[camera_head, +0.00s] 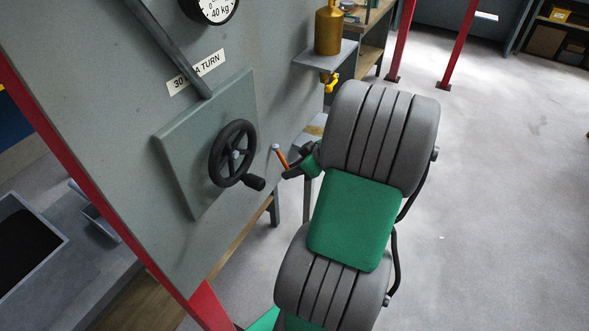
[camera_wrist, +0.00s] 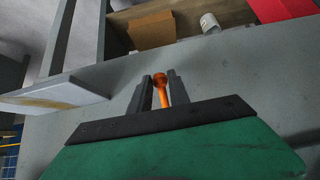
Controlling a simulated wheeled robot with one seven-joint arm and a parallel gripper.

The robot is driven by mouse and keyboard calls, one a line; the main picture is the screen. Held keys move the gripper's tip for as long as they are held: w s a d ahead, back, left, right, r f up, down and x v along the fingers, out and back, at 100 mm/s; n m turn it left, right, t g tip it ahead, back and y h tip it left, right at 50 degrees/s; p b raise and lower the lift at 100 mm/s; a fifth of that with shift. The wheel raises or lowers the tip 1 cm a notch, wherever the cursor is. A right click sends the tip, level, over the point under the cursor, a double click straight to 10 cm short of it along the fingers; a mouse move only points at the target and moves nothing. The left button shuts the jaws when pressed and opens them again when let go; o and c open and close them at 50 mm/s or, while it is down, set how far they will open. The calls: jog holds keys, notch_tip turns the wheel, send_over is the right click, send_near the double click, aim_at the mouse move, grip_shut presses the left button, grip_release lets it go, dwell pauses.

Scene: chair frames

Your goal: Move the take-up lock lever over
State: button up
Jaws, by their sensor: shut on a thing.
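The take-up lock lever is a slim orange rod (camera_head: 281,158) on the grey machine panel (camera_head: 215,240), just right of the black handwheel (camera_head: 233,153). In the wrist view the orange lever (camera_wrist: 163,97) stands between my two dark fingers, its rounded end near their tips. My gripper (camera_head: 288,173) is at the lever from the right side and is shut on it. The fingers hide part of the lever in the head view. It also shows in the wrist view that my gripper (camera_wrist: 159,82) is close to the panel surface.
The handwheel's crank knob (camera_head: 254,183) sticks out just left of my gripper. A small shelf (camera_head: 325,55) with a brass oil container (camera_head: 328,30) and yellow tap (camera_head: 329,82) is above. A dial gauge (camera_head: 213,8) is at the top. Open floor lies to the right.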

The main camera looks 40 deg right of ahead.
jog(key=shift+s+r, duration=0.1)
jog(key=shift+r, duration=0.1)
grip_shut()
jog(key=shift+s+d+r+p, duration=0.2)
jog(key=shift+s+r+p, duration=0.1)
jog(key=shift+s, duration=0.15)
jog(key=shift+s+d+r+p, duration=0.15)
jog(key=shift+s+r, duration=0.15)
jog(key=shift+s, duration=0.1)
jog(key=shift+r, duration=0.1)
jog(key=shift+p+v, duration=0.7)
jog(key=shift+v, duration=0.5)
jog(key=shift+r, duration=0.15)
jog(key=shift+s+d+r+p, duration=0.1)
jog(key=shift+s+r+p, duration=0.1)
jog(key=shift+r+p, duration=0.3)
jog(key=shift+s+d+r+p, duration=0.15)
jog(key=shift+r+p, duration=0.15)
jog(key=shift+r, duration=0.3)
jog(key=shift+a, duration=0.1)
